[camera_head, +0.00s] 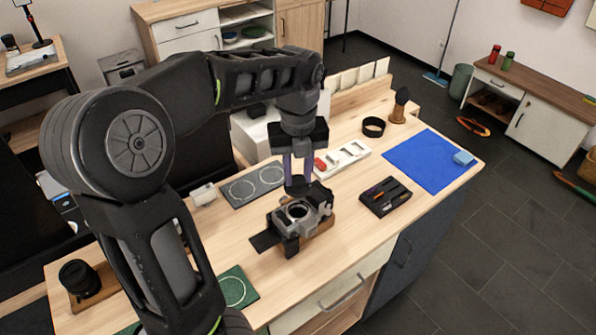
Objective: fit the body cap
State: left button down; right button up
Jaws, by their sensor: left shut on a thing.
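The camera body (318,205), grey and black, rests on a small wooden stand on the table, its round lens mount (298,211) facing up and open. My left gripper (298,178) points down just above and behind the camera. It is shut on a dark round piece, which looks like the body cap (297,187). The cap appears apart from the mount, though the exact gap is hard to tell. My right gripper is not in view.
On the table (345,235) are a grey mat with two circles (255,186), a white tray (343,158), a black tool tray (385,196), a blue cloth (425,160), a black ring (373,127) and a brush (401,97). A lens (78,278) stands front left, near a green mat (236,288).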

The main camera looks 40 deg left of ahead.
pick_arm(q)
jog(key=shift+f, duration=0.1)
jog(key=shift+f+b, duration=2.55)
jog(key=shift+f, duration=0.65)
jog(key=shift+f+b, duration=0.5)
jog(key=shift+f, duration=0.25)
dwell(0.5)
jog(key=shift+m, duration=2.3)
jog(key=shift+s+f, duration=0.1)
